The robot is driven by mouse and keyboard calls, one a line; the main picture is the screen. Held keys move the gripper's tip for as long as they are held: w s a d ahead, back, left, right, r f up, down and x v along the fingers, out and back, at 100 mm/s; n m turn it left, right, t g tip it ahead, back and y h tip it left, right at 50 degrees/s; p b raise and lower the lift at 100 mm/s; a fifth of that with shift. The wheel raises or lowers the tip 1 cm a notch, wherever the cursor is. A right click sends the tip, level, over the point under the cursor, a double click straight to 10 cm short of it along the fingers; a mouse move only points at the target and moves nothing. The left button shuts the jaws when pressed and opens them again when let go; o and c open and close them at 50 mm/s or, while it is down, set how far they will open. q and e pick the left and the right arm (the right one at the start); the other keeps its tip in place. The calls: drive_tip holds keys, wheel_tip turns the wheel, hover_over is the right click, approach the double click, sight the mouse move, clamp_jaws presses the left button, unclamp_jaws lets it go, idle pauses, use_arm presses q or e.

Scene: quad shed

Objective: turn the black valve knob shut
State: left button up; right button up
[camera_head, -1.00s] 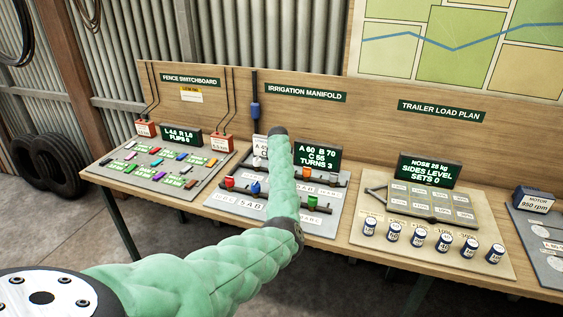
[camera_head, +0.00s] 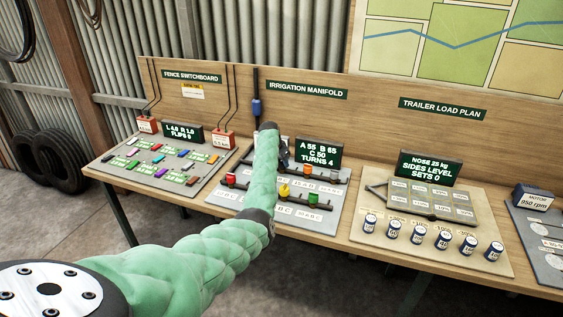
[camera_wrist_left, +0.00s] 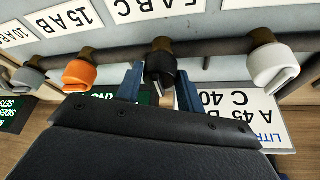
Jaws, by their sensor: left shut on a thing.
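The black valve knob (camera_wrist_left: 160,68) sits on a dark pipe of the irrigation manifold and shows in the left wrist view. My left gripper (camera_wrist_left: 158,82) has one blue finger on each side of it and is shut on it. In the head view my green left arm reaches over the manifold board (camera_head: 222,197) and hides the knob. The manifold display (camera_head: 319,154) reads A 55, B 65, C 50, TURNS 4. My right gripper is in neither view.
An orange knob (camera_wrist_left: 79,74) and a white knob (camera_wrist_left: 271,66) flank the black one on the same pipe. Red, yellow (camera_head: 284,191) and green (camera_head: 313,199) knobs are on the nearer pipe. The trailer load board (camera_head: 365,243) stands to the right.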

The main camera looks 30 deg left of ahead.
use_arm(q)
drive_tip(key=shift+r, duration=0.1)
drive_tip(key=o, duration=1)
drive_tip(key=shift+s+r, duration=0.1)
drive_tip(key=shift+r, duration=0.05)
drive_tip(key=b+v, duration=0.3)
drive_tip(key=v, duration=0.4)
drive_tip(key=shift+r, duration=0.1)
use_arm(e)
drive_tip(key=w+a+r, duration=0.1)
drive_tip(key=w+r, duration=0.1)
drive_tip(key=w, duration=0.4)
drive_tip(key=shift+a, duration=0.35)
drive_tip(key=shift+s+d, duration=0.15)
